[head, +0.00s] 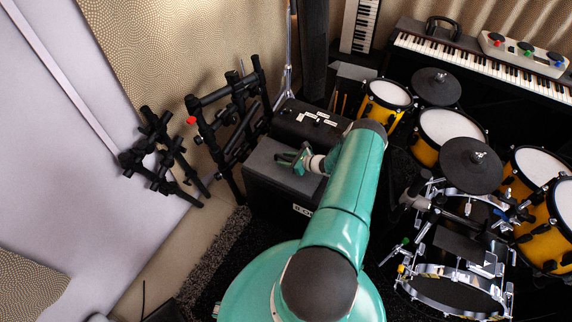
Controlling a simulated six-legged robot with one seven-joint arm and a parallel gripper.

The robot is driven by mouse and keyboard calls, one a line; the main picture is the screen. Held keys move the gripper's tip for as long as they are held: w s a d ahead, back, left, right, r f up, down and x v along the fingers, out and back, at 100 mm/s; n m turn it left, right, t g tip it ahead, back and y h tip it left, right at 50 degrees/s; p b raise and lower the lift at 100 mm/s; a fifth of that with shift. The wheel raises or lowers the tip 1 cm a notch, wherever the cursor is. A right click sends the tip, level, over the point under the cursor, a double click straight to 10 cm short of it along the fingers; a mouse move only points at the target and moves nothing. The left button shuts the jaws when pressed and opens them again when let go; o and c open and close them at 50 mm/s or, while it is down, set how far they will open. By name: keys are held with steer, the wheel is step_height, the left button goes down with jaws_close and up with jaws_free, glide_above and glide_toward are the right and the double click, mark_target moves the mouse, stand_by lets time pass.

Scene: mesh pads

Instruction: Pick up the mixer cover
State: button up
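My gripper (287,160) is at the end of my teal arm, just above the top of a dark grey box (262,165). Its small green fingers look spread apart, with nothing visible between them. A black case or cover (305,122) with white labels lies just behind the gripper, partly hidden by my arm. I cannot tell for sure which thing is the mixer cover. A pale mixer-like panel (522,52) with coloured knobs sits on the keyboard at the far right.
Yellow drums (440,130) and dark cymbal pads (470,165) crowd the right side. Black stands (225,120) are at the left by the wall. A long keyboard (470,65) is at the back right. A dark rug (215,260) lies on the floor in front of the box.

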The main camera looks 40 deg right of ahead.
jaws_close()
steer(key=shift+r, duration=0.15)
